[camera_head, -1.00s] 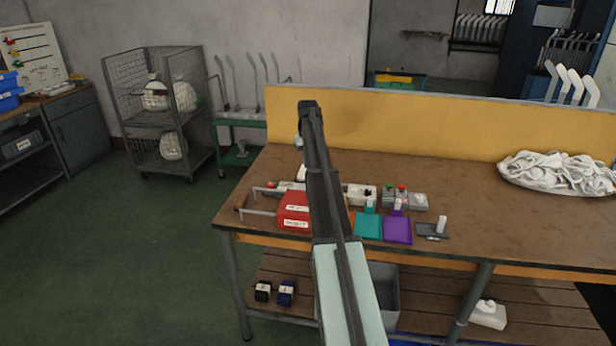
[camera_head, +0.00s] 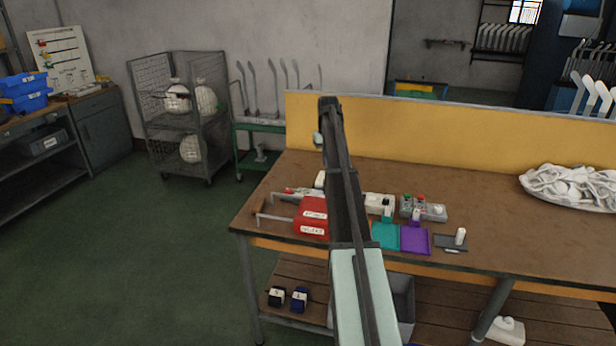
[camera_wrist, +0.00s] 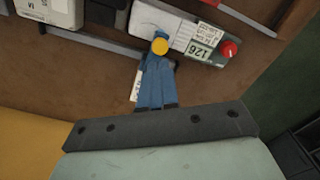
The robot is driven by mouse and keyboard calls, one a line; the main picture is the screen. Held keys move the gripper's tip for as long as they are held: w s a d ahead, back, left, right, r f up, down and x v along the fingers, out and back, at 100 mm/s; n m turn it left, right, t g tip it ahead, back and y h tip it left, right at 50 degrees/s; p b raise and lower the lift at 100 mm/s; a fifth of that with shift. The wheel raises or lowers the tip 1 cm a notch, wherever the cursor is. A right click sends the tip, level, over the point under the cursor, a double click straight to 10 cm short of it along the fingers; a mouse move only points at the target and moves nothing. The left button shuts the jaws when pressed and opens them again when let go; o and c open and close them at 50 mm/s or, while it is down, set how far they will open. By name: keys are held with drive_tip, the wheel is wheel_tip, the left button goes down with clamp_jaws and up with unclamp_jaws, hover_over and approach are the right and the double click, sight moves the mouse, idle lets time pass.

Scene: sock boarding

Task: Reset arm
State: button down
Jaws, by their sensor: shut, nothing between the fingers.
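My arm (camera_head: 345,200) reaches out over the brown workbench (camera_head: 480,210) in the head view, and its far end stands in front of the yellow back panel (camera_head: 440,130). My gripper's fingers are hidden in the head view. In the wrist view, my gripper (camera_wrist: 159,60) shows as blue fingers shut together with nothing held. A yellow round spot shows at their tips. Below the fingers is a pale box with a label reading 126 (camera_wrist: 203,38) and a red knob (camera_wrist: 230,49). I cannot tell the gap between them.
A red box (camera_head: 312,215), a teal tray (camera_head: 386,235), a purple tray (camera_head: 415,240) and small devices (camera_head: 422,210) crowd the bench's front left. A pile of white socks (camera_head: 575,185) lies at the right. The bench between is bare. A wire cart (camera_head: 185,125) stands left on open floor.

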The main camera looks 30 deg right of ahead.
drive_tip(key=w+a+f+n+t, duration=0.2)
drive_tip(key=w+a+f, duration=0.3)
drive_tip(key=a, duration=0.7)
drive_tip(key=w+a+f+n+t+h, duration=0.15)
drive_tip(key=w+a+f, duration=0.3)
drive_tip(key=a, duration=0.65)
drive_tip(key=w+a+f+n+t, duration=0.1)
drive_tip(key=w+a+f+n, duration=0.3)
drive_tip(key=a, duration=0.8)
drive_tip(key=s+a+f, duration=0.3)
drive_tip(key=a+f, duration=0.2)
drive_tip(key=f, duration=0.2)
drive_tip(key=s+a+f, duration=0.3)
drive_tip(key=a+f, duration=0.2)
drive_tip(key=f, duration=0.2)
drive_tip(key=s+f+m+g, duration=0.1)
drive_tip(key=s+f+g, duration=0.2)
drive_tip(key=s+f, duration=1.1)
drive_tip(key=s+f+m+g, duration=0.1)
drive_tip(key=s+f+g, duration=0.1)
drive_tip(key=s+f, duration=1.2)
drive_tip(key=s+m+g+y, duration=0.1)
drive_tip(key=s+g, duration=0.5)
drive_tip(key=s, duration=3.5)
drive_tip(key=shift+d+m, duration=0.2)
drive_tip(key=shift+m, duration=0.55)
